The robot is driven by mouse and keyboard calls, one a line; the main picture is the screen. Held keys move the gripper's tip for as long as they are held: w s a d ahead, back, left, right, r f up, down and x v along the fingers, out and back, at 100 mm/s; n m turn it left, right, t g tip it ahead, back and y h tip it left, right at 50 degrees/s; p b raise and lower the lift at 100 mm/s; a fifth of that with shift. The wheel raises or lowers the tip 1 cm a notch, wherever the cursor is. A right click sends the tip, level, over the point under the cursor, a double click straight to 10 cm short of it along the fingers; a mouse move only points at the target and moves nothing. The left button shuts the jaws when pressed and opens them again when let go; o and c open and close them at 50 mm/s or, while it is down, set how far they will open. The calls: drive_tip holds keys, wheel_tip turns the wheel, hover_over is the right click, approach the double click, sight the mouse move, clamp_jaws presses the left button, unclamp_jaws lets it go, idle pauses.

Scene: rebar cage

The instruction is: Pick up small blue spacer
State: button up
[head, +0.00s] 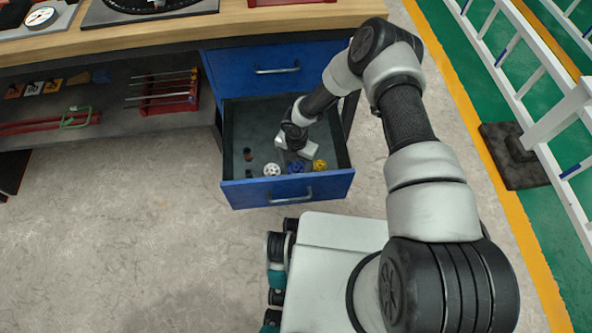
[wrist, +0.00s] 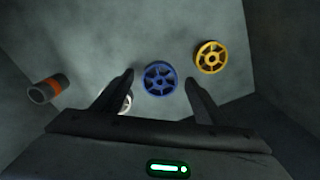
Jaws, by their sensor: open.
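The small blue spacer (wrist: 160,78) is a spoked wheel lying flat on the drawer floor. In the wrist view it shows between and just beyond the fingertips of my gripper (wrist: 159,80), which is open and empty. In the head view the blue spacer (head: 296,167) lies near the front of the open drawer, partly hidden by my gripper (head: 297,158), which reaches down into the drawer above it. Whether the fingers touch it cannot be told.
A yellow spacer (wrist: 210,57) lies to the right of the blue one. A white spacer (head: 271,170) lies to its left, mostly behind a finger in the wrist view. A tube with an orange band (wrist: 47,88) lies farther left. The blue drawer's (head: 288,190) walls surround them.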

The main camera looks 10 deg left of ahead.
drive_tip(key=c, duration=1.1)
drive_tip(key=shift+r, duration=0.1)
